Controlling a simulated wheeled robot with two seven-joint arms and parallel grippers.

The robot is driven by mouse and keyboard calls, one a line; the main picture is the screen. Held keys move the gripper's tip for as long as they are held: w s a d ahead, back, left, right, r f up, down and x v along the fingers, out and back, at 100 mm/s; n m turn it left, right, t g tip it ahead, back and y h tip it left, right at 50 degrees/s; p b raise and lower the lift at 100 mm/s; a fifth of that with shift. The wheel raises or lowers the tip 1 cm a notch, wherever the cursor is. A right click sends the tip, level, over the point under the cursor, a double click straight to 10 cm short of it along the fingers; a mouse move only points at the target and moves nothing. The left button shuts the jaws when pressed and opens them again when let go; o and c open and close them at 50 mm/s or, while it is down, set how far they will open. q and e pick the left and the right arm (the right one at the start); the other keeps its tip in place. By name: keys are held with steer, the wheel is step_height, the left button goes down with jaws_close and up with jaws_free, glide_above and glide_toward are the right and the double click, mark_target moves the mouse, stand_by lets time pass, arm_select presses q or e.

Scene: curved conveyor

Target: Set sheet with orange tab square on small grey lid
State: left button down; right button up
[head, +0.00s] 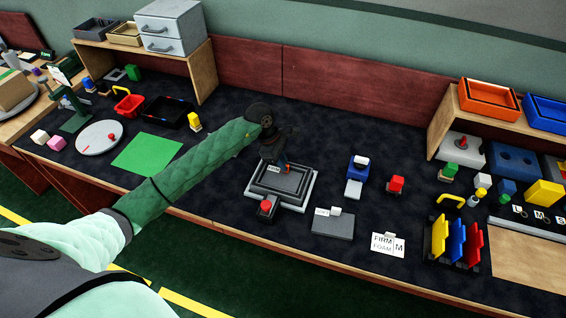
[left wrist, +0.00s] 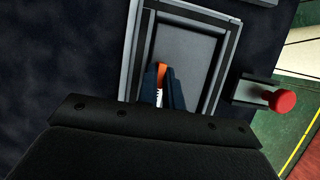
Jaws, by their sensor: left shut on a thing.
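My left gripper (head: 274,157) is over a dark grey, framed rectangular piece (head: 300,186) on a lighter grey base. It is shut on the orange tab (left wrist: 162,70), which shows between its fingers (left wrist: 163,92) in the left wrist view. A flat grey panel (left wrist: 187,58), seemingly the sheet, lies within the stepped grey rim (left wrist: 229,62), probably of the small lid. Its edges look nearly parallel to the rim; I cannot tell whether it rests or hovers. The fingers hide part of the near end. My right gripper is not in view.
A red button on a dark box (head: 266,207) stands close in front of the base. A grey slab with a white tab (head: 333,224) lies to the right, with a FIRM FOAM card (head: 388,245) beyond. A blue block piece (head: 358,168) stands right of the base. A green mat (head: 147,153) lies left.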

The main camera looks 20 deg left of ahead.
arm_select(q)
steer(key=c, duration=1.5)
jaws_free()
steer(key=shift+c, duration=0.2)
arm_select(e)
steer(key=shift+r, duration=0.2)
